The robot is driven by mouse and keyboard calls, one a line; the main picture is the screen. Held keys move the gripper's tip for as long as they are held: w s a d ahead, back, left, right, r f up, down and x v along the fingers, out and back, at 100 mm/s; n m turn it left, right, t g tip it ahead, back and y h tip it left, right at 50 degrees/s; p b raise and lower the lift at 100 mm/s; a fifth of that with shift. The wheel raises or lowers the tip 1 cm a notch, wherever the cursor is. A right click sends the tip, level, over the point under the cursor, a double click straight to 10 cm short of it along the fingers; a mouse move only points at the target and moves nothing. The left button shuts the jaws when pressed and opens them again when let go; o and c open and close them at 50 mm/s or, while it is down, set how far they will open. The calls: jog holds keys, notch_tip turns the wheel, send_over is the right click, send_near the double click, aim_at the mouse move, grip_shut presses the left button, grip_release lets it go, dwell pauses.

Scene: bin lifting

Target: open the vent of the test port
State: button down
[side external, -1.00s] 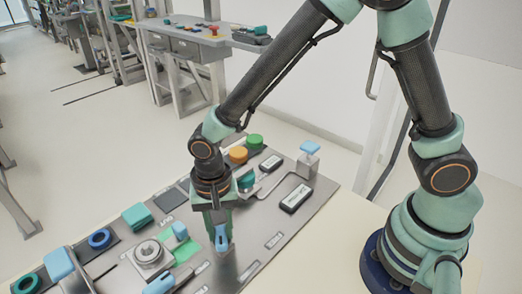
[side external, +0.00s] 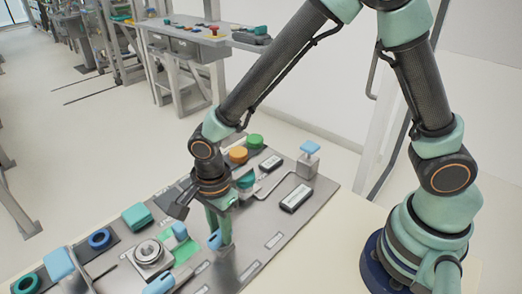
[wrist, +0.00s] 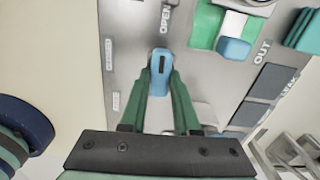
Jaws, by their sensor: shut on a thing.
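The blue vent lever (side external: 214,240) stands on the grey metal panel (side external: 262,237). It also shows in the wrist view (wrist: 160,62), with its long side running up and down in that picture. My gripper (wrist: 161,82) is shut on the lever, with one green finger on each side of it. In the side view my gripper (side external: 219,238) is low at the panel, and its fingers hide part of the lever and its base. The word OPEN (wrist: 165,19) is printed on the panel just beyond the lever's far end in the wrist view.
A round metal port (side external: 148,253) sits left of my gripper, beside a green patch with a blue-topped part (side external: 180,231). Another blue handle (side external: 159,284) lies in front. Orange (side external: 238,155) and green (side external: 254,141) knobs stand behind. The panel's right front is clear.

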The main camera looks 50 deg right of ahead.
jog(key=shift+m, duration=0.5)
jog(key=c, duration=0.6)
grip_release()
jog(key=shift+c, duration=0.2)
notch_tip(320, 180, up, 12)
jog(key=shift+r, duration=0.1)
jog(key=s+d+r+n+t, duration=0.1)
jog(key=d+r+n, duration=0.3)
jog(key=d+n, duration=0.5)
jog(key=s+d+r+n+t, duration=0.2)
jog(key=d+r+n+t, duration=0.2)
jog(key=d+n, duration=0.5)
jog(key=shift+s+d+t, duration=0.25)
jog(key=shift+d+t, duration=0.05)
jog(key=shift+d, duration=0.95)
